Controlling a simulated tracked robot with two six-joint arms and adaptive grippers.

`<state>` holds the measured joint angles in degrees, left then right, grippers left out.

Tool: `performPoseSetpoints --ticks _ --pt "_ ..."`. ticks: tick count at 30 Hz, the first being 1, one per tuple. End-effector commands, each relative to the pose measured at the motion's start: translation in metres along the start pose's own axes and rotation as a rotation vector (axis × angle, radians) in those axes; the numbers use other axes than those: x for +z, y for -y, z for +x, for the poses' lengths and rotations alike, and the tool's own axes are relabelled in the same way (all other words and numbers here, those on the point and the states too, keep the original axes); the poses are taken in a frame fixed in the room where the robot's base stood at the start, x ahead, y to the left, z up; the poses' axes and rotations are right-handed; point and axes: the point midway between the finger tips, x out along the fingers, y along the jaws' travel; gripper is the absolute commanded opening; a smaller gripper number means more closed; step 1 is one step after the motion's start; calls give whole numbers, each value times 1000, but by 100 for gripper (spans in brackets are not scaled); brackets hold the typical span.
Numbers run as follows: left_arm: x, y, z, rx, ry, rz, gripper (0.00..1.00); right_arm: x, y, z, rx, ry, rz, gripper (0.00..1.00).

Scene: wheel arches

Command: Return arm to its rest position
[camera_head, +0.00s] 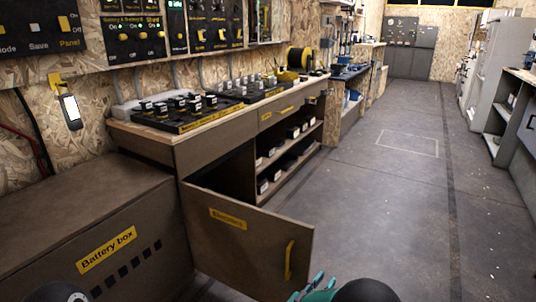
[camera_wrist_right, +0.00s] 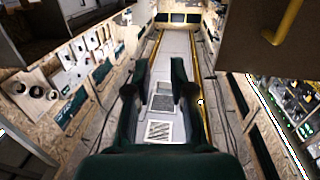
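My right gripper (camera_head: 318,290) shows at the bottom edge of the head view as teal fingers, mostly cut off, just right of the open cabinet door (camera_head: 245,262). In the right wrist view my right gripper (camera_wrist_right: 156,95) has its two dark green fingers spread apart, with nothing between them and floor showing through the gap. The yellow door handle (camera_head: 289,259) is left of the gripper and apart from it. The handle also shows at the top right of the right wrist view (camera_wrist_right: 284,22). My left gripper is not in view.
The door, labelled in yellow, stands swung out from the workbench (camera_head: 215,150). Shelves (camera_head: 290,165) inside hold several small boxes. A battery box (camera_head: 95,235) stands at the left. Free floor (camera_head: 400,200) stretches ahead and right. Grey cabinets (camera_head: 495,75) line the right side.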

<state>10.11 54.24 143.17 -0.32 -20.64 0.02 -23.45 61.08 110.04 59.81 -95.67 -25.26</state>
Motion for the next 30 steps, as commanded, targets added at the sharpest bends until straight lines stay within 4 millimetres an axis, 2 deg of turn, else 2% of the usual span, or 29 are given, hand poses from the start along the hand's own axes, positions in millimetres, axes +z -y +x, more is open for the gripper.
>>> performPoseSetpoints --ticks 1,5,8,11,12,14,15,18,21,24,27,30 --pt "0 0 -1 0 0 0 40 4 -14 11 27 11 -11 22" --pt "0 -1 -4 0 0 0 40 22 -50 36 54 56 -48 22" --pt "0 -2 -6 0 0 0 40 51 -78 53 25 149 -75 22" --pt "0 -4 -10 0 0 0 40 100 -107 57 -65 329 -83 22" --pt "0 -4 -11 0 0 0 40 124 -117 50 -120 431 -79 22" --pt "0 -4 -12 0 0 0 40 160 -128 26 -214 600 -66 22" --pt "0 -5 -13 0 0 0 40 180 -131 5 -278 713 -56 22" --pt "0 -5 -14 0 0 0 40 212 -136 -53 -416 955 -44 22" --pt "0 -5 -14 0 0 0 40 228 -137 -107 -526 1141 -53 22" --pt "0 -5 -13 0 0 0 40 234 -141 -155 -613 1295 -77 22" --pt "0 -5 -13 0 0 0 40 237 -149 -196 -674 1438 -106 22" --pt "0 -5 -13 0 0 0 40 238 -157 -225 -676 1579 -117 22"
